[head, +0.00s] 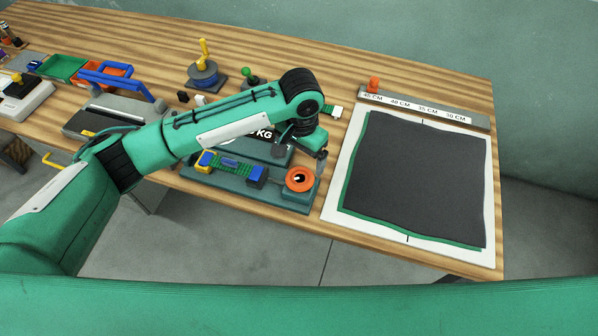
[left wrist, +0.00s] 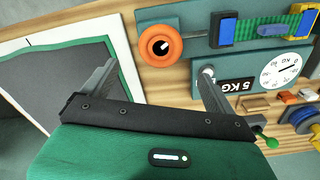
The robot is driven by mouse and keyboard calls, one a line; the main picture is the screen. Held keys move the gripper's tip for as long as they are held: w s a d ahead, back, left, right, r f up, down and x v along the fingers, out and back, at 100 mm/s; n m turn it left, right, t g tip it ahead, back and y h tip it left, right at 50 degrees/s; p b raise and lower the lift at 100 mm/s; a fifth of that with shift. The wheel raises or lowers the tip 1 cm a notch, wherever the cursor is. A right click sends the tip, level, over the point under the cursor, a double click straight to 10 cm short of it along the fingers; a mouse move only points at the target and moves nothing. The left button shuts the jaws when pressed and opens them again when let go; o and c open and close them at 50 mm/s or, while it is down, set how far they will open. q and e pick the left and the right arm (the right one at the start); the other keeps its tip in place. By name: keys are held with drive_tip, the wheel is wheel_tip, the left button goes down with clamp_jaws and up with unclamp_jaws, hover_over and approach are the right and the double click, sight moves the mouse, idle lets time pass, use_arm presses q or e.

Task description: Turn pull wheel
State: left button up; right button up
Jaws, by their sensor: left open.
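The pull wheel is an orange disc (head: 300,179) with a dark and white centre, at the right end of a teal base plate (head: 225,186) near the table's front edge. It also shows in the left wrist view (left wrist: 160,45), above the gap between my fingers. My left gripper (head: 318,152) hangs just behind and above the wheel in the head view. In the left wrist view its two fingers (left wrist: 150,80) are spread wide with nothing between them. The fingers look apart from the wheel. My right gripper does not show.
Beside the wheel are a blue block (head: 256,177), a green strip and a yellow bracket (head: 205,162). A 5 KG dial gauge (left wrist: 270,78) stands behind.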

sight(300, 177)
use_arm(q)
wheel_tip(300, 177, down, 10)
drive_tip(key=shift+f+p, duration=0.1)
drive_tip(key=shift+p, duration=1)
drive_tip(key=c, duration=1)
